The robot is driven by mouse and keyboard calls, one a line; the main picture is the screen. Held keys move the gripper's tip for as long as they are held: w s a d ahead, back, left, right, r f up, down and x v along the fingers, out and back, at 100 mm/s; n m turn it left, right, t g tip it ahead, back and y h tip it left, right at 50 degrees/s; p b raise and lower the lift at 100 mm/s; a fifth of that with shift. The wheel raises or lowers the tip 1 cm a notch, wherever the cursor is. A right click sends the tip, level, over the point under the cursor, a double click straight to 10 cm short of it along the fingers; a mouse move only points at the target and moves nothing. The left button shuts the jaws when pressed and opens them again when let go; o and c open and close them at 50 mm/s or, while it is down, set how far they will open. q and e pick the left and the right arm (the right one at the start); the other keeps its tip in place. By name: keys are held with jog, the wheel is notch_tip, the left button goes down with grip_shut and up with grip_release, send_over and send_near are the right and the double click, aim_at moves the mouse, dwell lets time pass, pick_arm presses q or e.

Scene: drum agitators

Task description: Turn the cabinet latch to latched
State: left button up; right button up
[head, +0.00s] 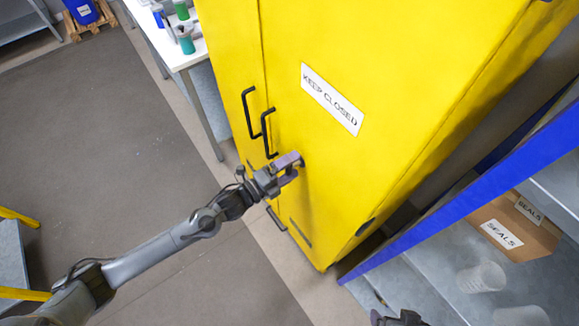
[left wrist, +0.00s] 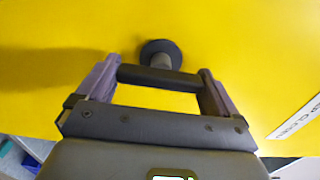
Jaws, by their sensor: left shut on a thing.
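The tall yellow cabinet (head: 350,150) stands with its door side facing my left arm. My left gripper (head: 297,167) is up against the door, below the "KEEP CLOSED" label (head: 332,99). In the left wrist view, the latch (left wrist: 158,79) is a dark bar on a round dark hub (left wrist: 161,50) on the yellow door. The bar lies roughly level across that view, between the two fingers of the left gripper (left wrist: 158,68), which are shut on its ends. In the head view the gripper mostly hides the latch. A dark piece of my right gripper (head: 399,318) shows at the bottom edge.
Black door handles (head: 267,133) are left of the left gripper. A blue-edged shelf (head: 470,195) with a "SEALS" box (head: 512,226) stands close on the right. A white table (head: 170,45) with bottles is behind left. The grey floor (head: 100,140) at left is clear.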

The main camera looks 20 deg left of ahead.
pick_arm(q)
jog(key=o, duration=0.7)
jog(key=shift+s, duration=0.1)
jog(key=shift+s+a, duration=0.25)
jog(key=shift+s, duration=0.05)
jog(key=v, duration=1)
jog(key=shift+f, duration=0.1)
